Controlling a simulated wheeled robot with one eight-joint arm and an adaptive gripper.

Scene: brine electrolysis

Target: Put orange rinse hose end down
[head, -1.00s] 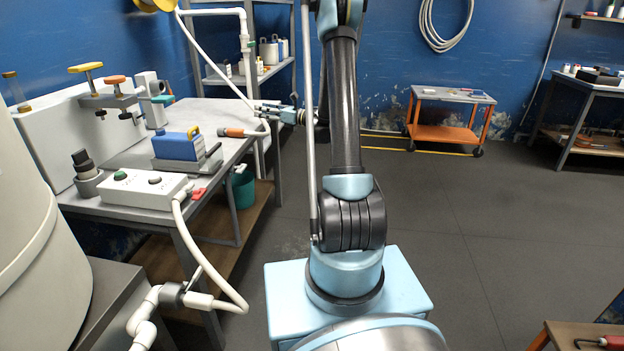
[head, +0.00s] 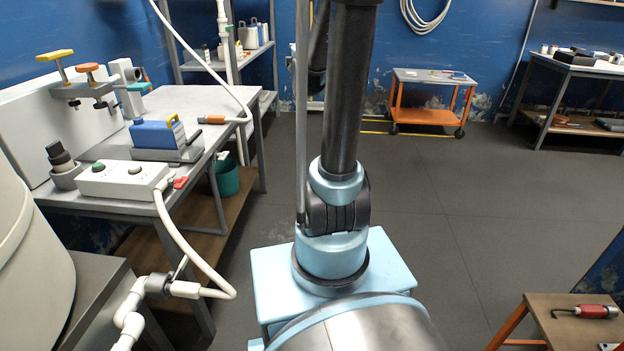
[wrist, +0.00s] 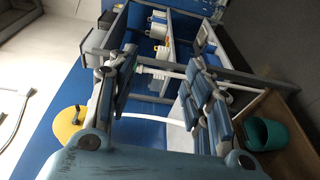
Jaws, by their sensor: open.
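The orange rinse hose end (head: 211,119) lies at the right edge of the grey bench (head: 205,98) in the head view. Its white hose (head: 241,101) bends up from it toward the upper left. My gripper (wrist: 163,72) shows only in the wrist view, with its two fingers spread apart and nothing visible between them. It is out of the head view. I cannot make out the orange end in the wrist view.
A blue device (head: 153,134) and a white switch box (head: 122,178) stand on the bench. A teal bucket (head: 226,176) sits below. An orange cart (head: 428,115) stands at the back. The floor to the right is mostly clear.

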